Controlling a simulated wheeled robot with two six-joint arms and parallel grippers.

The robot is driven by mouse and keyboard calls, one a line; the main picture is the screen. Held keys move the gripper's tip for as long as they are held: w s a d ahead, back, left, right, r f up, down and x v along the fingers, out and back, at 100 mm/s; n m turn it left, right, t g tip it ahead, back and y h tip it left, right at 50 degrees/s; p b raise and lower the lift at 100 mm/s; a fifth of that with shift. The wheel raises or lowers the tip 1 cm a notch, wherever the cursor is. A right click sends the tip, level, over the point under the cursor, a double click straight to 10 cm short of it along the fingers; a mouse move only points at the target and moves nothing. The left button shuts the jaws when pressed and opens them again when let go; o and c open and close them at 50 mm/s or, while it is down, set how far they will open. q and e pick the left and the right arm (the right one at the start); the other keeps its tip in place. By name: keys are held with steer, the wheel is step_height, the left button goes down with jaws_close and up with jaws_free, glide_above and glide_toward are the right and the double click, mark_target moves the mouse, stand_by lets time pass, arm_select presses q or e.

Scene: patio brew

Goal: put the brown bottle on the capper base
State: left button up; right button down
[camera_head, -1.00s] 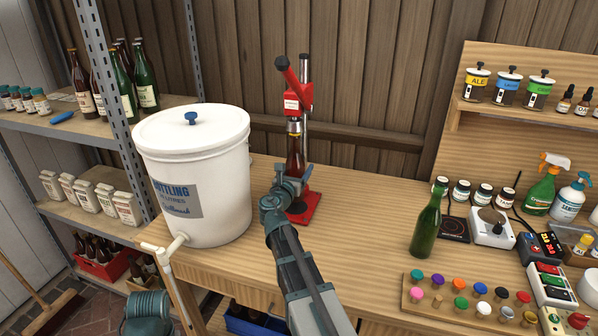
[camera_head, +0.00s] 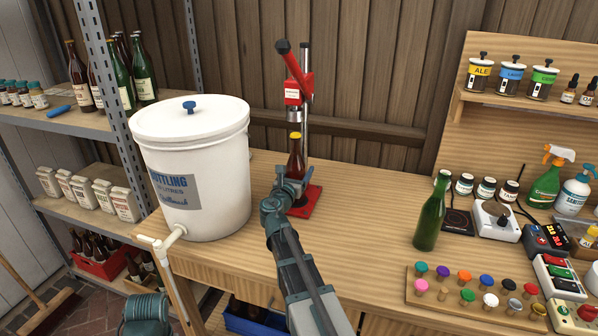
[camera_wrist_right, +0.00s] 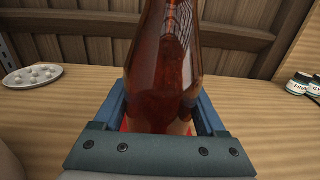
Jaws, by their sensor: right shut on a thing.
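The brown bottle (camera_head: 295,160) is upright with a yellow cap, in front of the capper's column. My right gripper (camera_head: 293,184) is shut around its lower body; the wrist view also shows the brown bottle (camera_wrist_right: 165,75) between the blue fingers. The red capper base (camera_head: 312,202) lies under and beside the bottle, partly hidden by the gripper. I cannot tell whether the bottle's bottom touches it. The red capper head (camera_head: 298,90) with its raised lever is above, with a gap over the cap. My left gripper is not in view.
A white bottling bucket (camera_head: 195,170) stands close on the left, its tap over the table edge. A green bottle (camera_head: 431,215) and a rack of coloured stoppers (camera_head: 470,300) are on the right. The wooden tabletop between the capper and green bottle is clear.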

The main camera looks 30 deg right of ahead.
jaws_free()
steer(key=shift+f, duration=0.1)
steer(key=shift+r, duration=0.2)
steer(key=v, duration=1.2)
steer(key=shift+s, duration=0.1)
